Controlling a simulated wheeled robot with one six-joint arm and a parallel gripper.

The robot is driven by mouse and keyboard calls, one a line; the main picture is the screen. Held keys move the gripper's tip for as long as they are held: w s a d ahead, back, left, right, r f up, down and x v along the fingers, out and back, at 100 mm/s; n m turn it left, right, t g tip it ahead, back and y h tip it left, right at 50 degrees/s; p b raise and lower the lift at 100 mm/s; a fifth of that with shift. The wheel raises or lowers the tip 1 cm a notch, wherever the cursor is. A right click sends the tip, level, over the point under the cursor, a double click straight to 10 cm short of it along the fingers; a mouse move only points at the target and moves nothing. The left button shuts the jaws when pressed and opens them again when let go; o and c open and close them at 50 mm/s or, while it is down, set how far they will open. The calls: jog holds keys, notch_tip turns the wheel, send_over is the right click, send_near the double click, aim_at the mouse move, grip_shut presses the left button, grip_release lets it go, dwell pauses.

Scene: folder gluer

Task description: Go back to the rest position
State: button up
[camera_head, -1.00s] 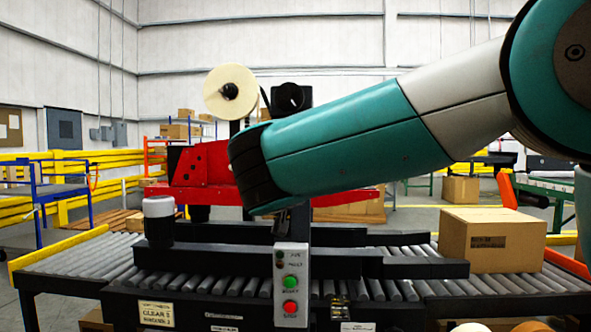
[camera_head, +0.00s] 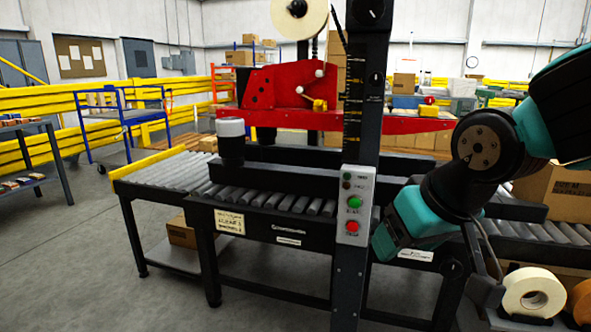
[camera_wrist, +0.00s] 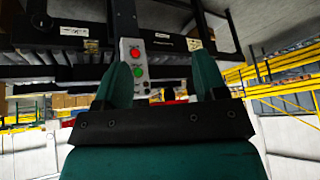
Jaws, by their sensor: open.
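My gripper (camera_wrist: 162,78) shows in the wrist view with its two teal fingers spread apart and nothing between them. Beyond the fingers stands the control panel (camera_wrist: 138,65) of the machine, seen upside down, with a red and a green button. In the head view my arm is folded at the right, in front of the roller conveyor. The same control panel (camera_head: 354,205) is just left of the arm, apart from it in the picture.
The folder gluer has a red head (camera_head: 290,90) and a dark post. Its roller conveyor (camera_head: 165,172) runs left to right. A cardboard box (camera_head: 560,192) is partly hidden behind my arm. Open floor (camera_head: 85,285) is at left.

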jog(key=s+f+n+g+y+p, duration=0.2)
jog(key=s+n+g, duration=0.25)
jog(key=s, duration=1.05)
notch_tip(320, 180, up, 21)
jog(key=p, duration=2)
jog(key=shift+a+f+m+g, duration=0.15)
jog(key=shift+a+m+g, duration=0.2)
jog(key=shift+m, duration=0.1)
